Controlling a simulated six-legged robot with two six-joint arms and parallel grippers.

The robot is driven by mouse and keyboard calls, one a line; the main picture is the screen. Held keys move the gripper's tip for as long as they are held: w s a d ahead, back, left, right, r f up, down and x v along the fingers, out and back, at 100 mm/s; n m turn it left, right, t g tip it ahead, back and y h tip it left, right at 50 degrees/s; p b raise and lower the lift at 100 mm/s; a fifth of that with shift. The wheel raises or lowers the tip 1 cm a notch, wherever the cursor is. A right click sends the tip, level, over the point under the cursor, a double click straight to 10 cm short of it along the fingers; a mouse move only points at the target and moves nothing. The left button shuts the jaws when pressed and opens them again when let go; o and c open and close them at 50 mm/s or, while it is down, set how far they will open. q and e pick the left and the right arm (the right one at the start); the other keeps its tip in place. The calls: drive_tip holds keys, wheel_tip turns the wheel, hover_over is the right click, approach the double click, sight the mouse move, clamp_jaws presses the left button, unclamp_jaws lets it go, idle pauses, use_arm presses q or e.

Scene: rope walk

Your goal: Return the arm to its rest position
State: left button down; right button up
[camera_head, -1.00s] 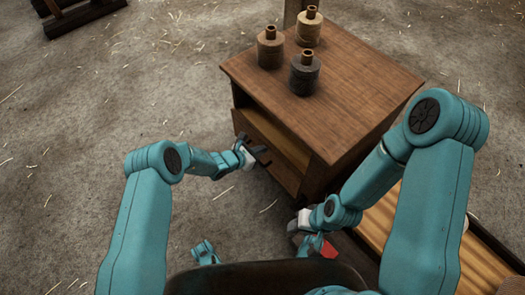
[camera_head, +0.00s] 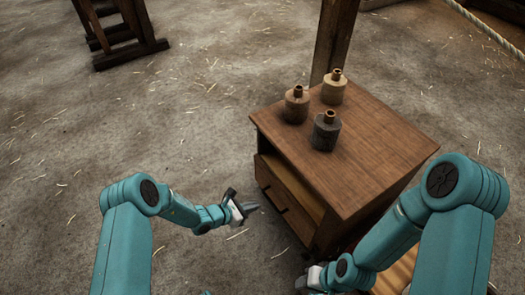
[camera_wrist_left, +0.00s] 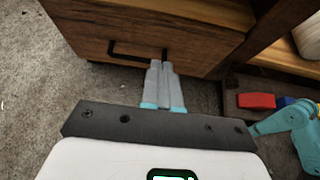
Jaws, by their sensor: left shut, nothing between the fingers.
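My left gripper (camera_head: 247,209) is in front of the wooden cabinet (camera_head: 345,150), to the left of its drawer front, over the floor. In the left wrist view its two fingers (camera_wrist_left: 164,80) are together with nothing between them. The drawer (camera_head: 284,207) has a dark bar handle (camera_wrist_left: 135,50), which shows just beyond the fingertips in the wrist view. I cannot tell if the fingertips touch the drawer. My right gripper (camera_head: 308,280) is low beside the cabinet's front corner; its fingers are partly cut off by the picture's lower edge.
A red block (camera_wrist_left: 257,100) lies right of the drawer in the wrist view. A wooden post (camera_head: 333,40) rises behind.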

use_arm(q)
drive_tip(key=s+a+r+m+g+y, duration=0.1)
drive_tip(key=s+a+m+g+y, duration=0.25)
drive_tip(key=s+m, duration=0.7)
drive_tip(key=s+a+m+g+y, duration=0.3)
drive_tip(key=s+m+g, duration=0.35)
drive_tip(key=s, duration=0.75)
wheel_tip(320, 180, up, 31)
drive_tip(key=s+m+t+p, duration=0.1)
drive_tip(key=m+t+p, duration=0.2)
drive_tip(key=p, duration=2.4)
drive_tip(key=m, duration=0.3)
drive_tip(key=shift+s+d+r+h, duration=0.15)
drive_tip(key=shift+s+d+h, duration=0.1)
drive_tip(key=shift+s+h, duration=0.15)
